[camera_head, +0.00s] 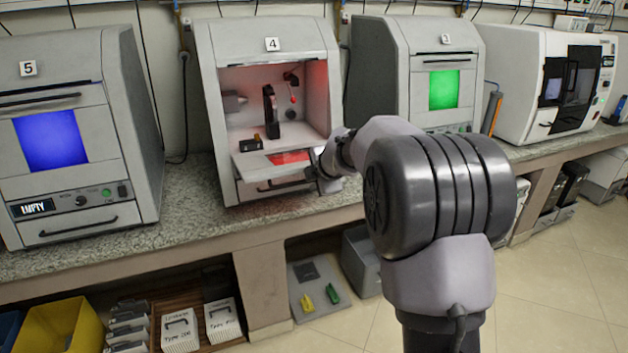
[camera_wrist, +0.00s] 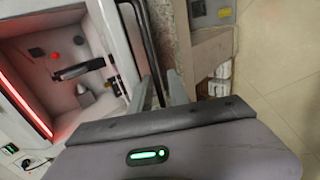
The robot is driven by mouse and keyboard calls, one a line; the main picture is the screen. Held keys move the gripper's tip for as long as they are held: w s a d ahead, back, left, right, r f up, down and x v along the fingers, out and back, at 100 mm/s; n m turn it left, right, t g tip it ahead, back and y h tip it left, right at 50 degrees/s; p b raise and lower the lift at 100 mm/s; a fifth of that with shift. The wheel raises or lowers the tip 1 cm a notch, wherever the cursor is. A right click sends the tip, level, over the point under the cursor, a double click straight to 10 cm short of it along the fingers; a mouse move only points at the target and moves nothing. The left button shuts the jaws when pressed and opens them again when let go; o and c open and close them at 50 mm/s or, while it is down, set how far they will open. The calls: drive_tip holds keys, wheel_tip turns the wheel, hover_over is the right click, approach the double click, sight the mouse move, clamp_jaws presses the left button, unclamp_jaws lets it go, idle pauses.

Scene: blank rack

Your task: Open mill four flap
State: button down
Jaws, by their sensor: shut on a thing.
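Mill four (camera_head: 262,40) is a grey box with a "4" label. Its flap (camera_head: 250,166) is swung down and out, lying about level below the opening, with a red window in it. The lit white chamber behind it is exposed and shows in the wrist view (camera_wrist: 50,75). My gripper (camera_head: 318,170) is at the right side of the lowered flap. In the wrist view my gripper (camera_wrist: 163,90) is shut on the dark bar of the flap handle (camera_wrist: 148,40). The exact grip is partly hidden by the fingers and wrist.
Mill five (camera_head: 115,75) stands to the left with a blue window, mill three (camera_head: 400,60) to the right with a green window; both flaps are shut. A lower drawer (camera_head: 255,188) sits under the flap. The granite counter (camera_head: 180,200) in front is clear.

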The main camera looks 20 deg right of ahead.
drive_tip(key=c, duration=1.8)
unclamp_jaws()
drive_tip(key=f, duration=0.1)
drive_tip(key=s+f, duration=0.1)
drive_tip(key=shift+f+g, duration=0.3)
drive_tip(key=shift+s+r, duration=0.3)
drive_tip(key=shift+r, duration=0.15)
drive_tip(key=shift+o, duration=1.1)
drive_tip(key=shift+s+r, duration=0.2)
drive_tip(key=shift+r, duration=0.15)
drive_tip(key=o, duration=0.9)
drive_tip(key=shift+s+d+r+p, duration=0.1)
drive_tip(key=shift+s+r+p, duration=0.2)
drive_tip(key=shift+r, duration=0.35)
drive_tip(key=shift+s+d+r+p, duration=0.1)
drive_tip(key=shift+s+r+p, duration=0.2)
drive_tip(key=shift+r, duration=0.3)
drive_tip(key=shift+c, duration=0.2)
drive_tip(key=v, duration=0.4)
drive_tip(key=shift+s, duration=0.15)
drive_tip(key=c, duration=1.1)
drive_tip(key=p+v, duration=0.2)
drive_tip(key=v, duration=0.8)
drive_tip(key=shift+s+a, duration=0.1)
drive_tip(key=shift+a, duration=0.05)
